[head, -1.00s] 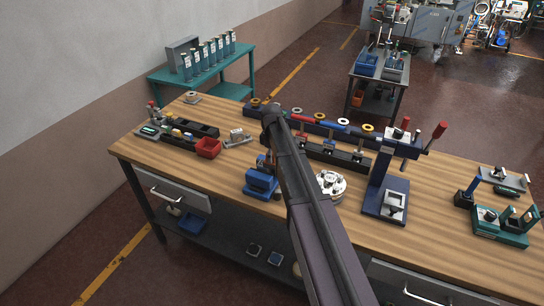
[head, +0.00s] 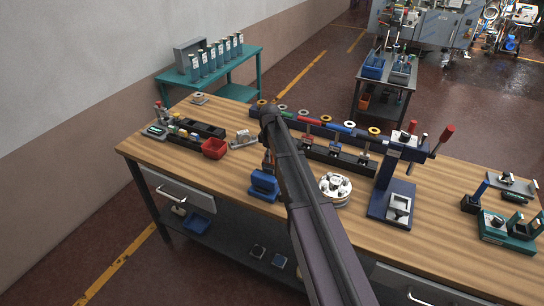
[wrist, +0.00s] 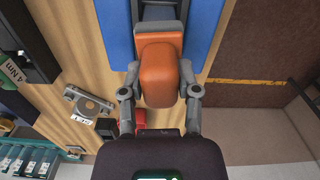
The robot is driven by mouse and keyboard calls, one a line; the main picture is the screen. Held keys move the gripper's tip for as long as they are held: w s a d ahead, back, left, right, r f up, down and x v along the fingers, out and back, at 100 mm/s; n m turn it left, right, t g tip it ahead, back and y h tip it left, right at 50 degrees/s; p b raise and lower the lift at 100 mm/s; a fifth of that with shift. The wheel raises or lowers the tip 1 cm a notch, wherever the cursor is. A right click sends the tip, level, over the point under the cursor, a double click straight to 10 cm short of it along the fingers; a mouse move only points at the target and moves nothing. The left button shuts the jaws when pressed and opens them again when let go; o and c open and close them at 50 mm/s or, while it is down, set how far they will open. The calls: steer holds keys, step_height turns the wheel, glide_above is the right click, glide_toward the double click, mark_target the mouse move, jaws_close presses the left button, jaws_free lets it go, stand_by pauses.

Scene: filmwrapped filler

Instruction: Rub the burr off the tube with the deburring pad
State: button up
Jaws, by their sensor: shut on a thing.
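My gripper (wrist: 159,88) is shut on an orange block with rounded edges, which looks like the deburring pad (wrist: 160,75). The fingers press it from both sides. Beyond the pad in the wrist view is a blue vise-like block (wrist: 118,35) with a dark middle part. The blue vise (head: 264,186) also shows at the bench's front edge in the head view, just left of my arm. I cannot make out the tube or its burr; the pad and my arm cover much of that spot. Whether the pad touches anything is unclear.
On the wooden bench (head: 330,240), a red bin (head: 214,149) and a metal fixture (head: 242,138) stand left. A round white fixture (head: 335,188) and a dark blue press (head: 392,185) stand right. A dark rail with coloured rings runs behind. Bare wood lies front right.

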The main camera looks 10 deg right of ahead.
steer(key=shift+a, duration=0.1)
steer(key=shift+w+a, duration=1.05)
steer(key=shift+a, duration=0.2)
steer(key=shift+r, duration=0.2)
step_height(320, 180, up, 6)
steer(key=p, duration=0.6)
steer(key=shift+f, duration=0.1)
step_height(320, 180, up, 3)
steer(key=p, duration=0.3)
steer(key=shift+s+f, duration=0.1)
steer(key=shift+s, duration=0.05)
stand_by(0.7)
